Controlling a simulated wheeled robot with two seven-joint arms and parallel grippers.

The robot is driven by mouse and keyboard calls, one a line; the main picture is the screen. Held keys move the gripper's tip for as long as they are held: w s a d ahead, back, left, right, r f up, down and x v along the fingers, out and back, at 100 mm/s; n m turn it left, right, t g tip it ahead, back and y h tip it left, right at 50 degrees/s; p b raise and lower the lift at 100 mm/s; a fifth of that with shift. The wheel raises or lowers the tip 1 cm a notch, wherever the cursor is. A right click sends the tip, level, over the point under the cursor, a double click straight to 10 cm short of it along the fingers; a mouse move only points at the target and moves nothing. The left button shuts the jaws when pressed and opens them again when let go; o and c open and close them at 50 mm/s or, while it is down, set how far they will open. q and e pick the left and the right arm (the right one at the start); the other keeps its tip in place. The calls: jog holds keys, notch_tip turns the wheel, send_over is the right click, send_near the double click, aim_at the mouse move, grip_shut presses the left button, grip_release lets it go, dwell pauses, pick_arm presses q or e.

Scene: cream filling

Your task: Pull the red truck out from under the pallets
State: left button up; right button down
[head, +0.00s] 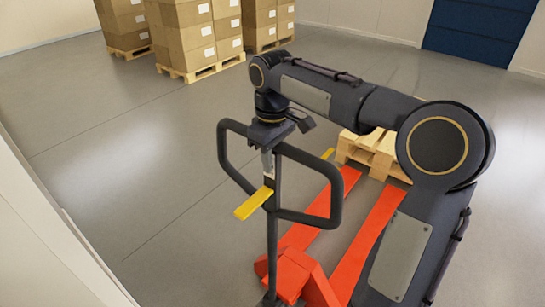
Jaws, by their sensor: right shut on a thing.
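The red pallet truck (292,275) stands at the lower middle of the head view, with two long red forks reaching away toward the upper right. The far fork ends meet light wooden pallets (362,149), partly hidden behind my right arm. How far the forks go under them cannot be told. The truck's dark loop handle (223,150) rises on an upright shaft with a yellow strip across it. My right gripper (268,163) points down at the top bar of the handle and is shut on it. My left gripper is out of view.
Pallets stacked with cardboard boxes (190,35) stand at the back left and back middle. A pale wall or panel (45,235) runs along the left edge. A blue door (478,30) is at the back right. The grey floor left of the truck is clear.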

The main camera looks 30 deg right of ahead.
dwell(0.5)
jog(key=c, duration=1.8)
grip_release()
grip_shut()
